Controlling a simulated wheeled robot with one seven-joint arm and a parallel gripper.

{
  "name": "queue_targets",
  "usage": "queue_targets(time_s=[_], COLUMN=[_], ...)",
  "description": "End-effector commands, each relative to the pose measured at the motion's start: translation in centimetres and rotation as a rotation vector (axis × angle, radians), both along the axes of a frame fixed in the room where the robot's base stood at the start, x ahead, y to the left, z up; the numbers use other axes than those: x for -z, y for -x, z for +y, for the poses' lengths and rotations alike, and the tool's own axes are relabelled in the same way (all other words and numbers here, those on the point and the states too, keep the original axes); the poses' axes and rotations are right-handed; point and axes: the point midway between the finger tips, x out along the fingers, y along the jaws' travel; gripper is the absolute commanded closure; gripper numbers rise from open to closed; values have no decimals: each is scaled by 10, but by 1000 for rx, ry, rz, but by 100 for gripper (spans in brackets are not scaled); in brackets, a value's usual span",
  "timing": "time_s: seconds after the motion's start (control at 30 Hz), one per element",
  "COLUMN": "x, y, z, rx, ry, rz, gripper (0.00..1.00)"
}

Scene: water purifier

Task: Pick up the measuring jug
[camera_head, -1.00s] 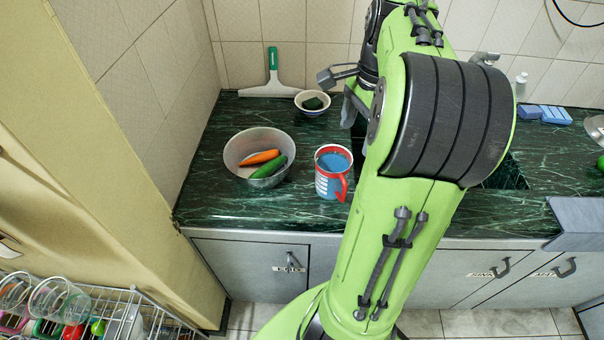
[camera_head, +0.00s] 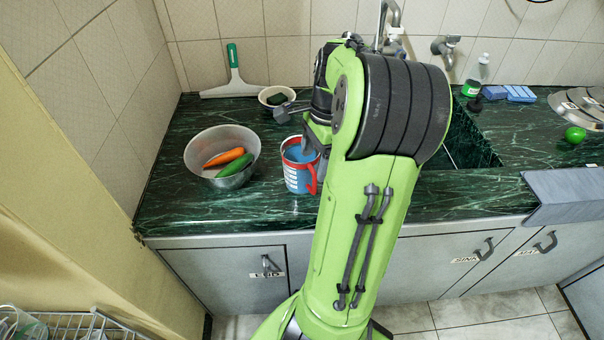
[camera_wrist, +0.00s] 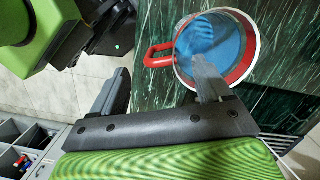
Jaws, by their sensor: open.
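The measuring jug (camera_head: 297,178) stands upright on the dark green counter, with a red rim, a red handle and a blue inside. In the wrist view the jug (camera_wrist: 243,75) is at the upper right, its handle pointing left. My gripper (camera_wrist: 160,68) is open and holds nothing. One finger overlaps the jug's mouth; the other is outside, beyond the handle. The handle shows between the fingers in the picture. I cannot tell whether a finger touches the jug. In the head view my gripper (camera_head: 309,143) is at the jug's top right, partly hidden by my arm.
A metal bowl (camera_head: 196,146) with a carrot and a cucumber stands left of the jug. The sink (camera_head: 470,145) lies to the right of my arm.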

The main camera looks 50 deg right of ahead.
Motion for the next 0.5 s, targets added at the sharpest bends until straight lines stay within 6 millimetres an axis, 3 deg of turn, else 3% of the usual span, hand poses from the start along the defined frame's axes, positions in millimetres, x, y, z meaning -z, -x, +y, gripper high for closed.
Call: queue_targets(time_s=[0.03, 0.13, 0.37, 0.5], x=[17, 33, 33, 33], y=[-1, -3, -3, -3], z=[2, 5, 5, 5], rx=[0, -1, 0, 0], ry=[-3, -3, 0, 0], rz=[1, 2, 1, 1], gripper=[22, 22, 24, 45])
